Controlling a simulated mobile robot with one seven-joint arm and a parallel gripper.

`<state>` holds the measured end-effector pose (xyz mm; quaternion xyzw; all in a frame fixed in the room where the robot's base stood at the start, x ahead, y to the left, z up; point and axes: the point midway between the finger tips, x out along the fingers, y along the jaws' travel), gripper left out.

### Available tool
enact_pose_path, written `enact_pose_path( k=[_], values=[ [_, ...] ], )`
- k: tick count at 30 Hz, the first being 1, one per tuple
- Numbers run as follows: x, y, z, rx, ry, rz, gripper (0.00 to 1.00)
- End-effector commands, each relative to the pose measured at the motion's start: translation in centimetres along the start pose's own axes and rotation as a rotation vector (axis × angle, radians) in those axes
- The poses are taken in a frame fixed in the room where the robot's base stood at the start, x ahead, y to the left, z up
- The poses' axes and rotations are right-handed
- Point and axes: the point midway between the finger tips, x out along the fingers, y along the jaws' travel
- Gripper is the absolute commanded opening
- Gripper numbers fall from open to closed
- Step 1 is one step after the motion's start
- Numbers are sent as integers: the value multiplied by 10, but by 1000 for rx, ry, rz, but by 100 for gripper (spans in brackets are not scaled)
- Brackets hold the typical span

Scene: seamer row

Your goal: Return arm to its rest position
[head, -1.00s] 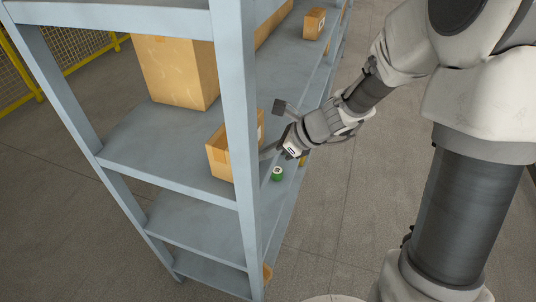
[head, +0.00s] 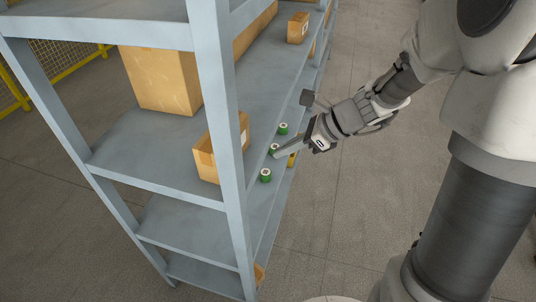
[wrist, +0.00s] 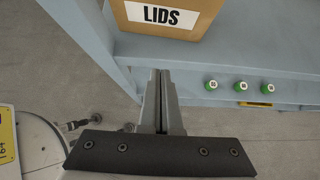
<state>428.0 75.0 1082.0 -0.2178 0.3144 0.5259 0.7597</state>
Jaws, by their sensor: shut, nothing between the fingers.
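My gripper (head: 277,155) is in front of the grey shelf rack, its fingers pointing left toward the shelf edge. In the wrist view my gripper (wrist: 160,75) has its two fingers together with nothing between them. In the head view the fingertips overlap the middle of three small green cylinders with pale tops; I cannot tell the gap. The other cylinders are the far one (head: 283,128) and the near one (head: 265,176). In the wrist view all three stand upright in a row to the right of the fingers, apart from them, including the middle one (wrist: 240,86).
A cardboard box (head: 206,163) sits left of the cylinders; a box labelled LIDS (wrist: 190,32) is ahead of the fingers. A rack post (head: 222,100) stands nearby. A yellow tag (head: 291,160) is on the shelf edge. Floor (head: 340,215) right of the rack is open.

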Motion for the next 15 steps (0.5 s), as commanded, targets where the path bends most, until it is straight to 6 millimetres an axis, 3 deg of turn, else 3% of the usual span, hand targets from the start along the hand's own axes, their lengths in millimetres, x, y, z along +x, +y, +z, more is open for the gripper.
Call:
enact_pose_path(
  k=[6,15],
  values=[
    [-27,0,0,0,0,-1,0],
    [-34,6,3,-53,17,3,0]
  ],
)
